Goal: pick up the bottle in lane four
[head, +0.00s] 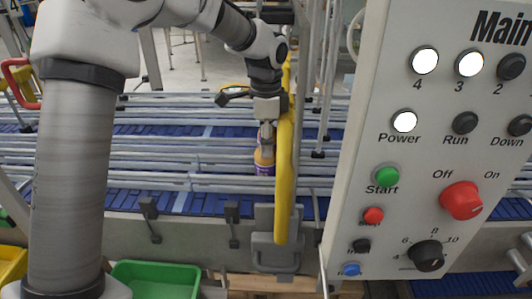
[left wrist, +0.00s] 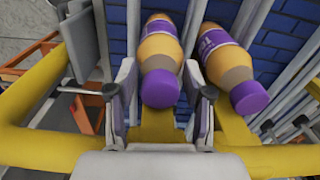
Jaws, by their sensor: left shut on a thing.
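A bottle (left wrist: 160,50) with an orange-yellow body, a purple label and a purple cap stands between the fingers of my left gripper (left wrist: 166,90). The fingers are shut on it near its cap end. In the head view my left gripper (head: 267,138) reaches down over the conveyor lanes, and the bottle (head: 264,160) shows partly below it, beside a yellow bar. A second like bottle (left wrist: 228,62) is in the lane just right of the held one in the left wrist view, outside the fingers. My right gripper is not in view.
A yellow guard bar (head: 283,180) runs close beside the gripper. Metal rails (head: 150,150) divide the blue conveyor belt (head: 190,203). A control panel (head: 430,150) fills the right, with lamps 4, 3 and Power lit. A green bin (head: 155,272) stands in front.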

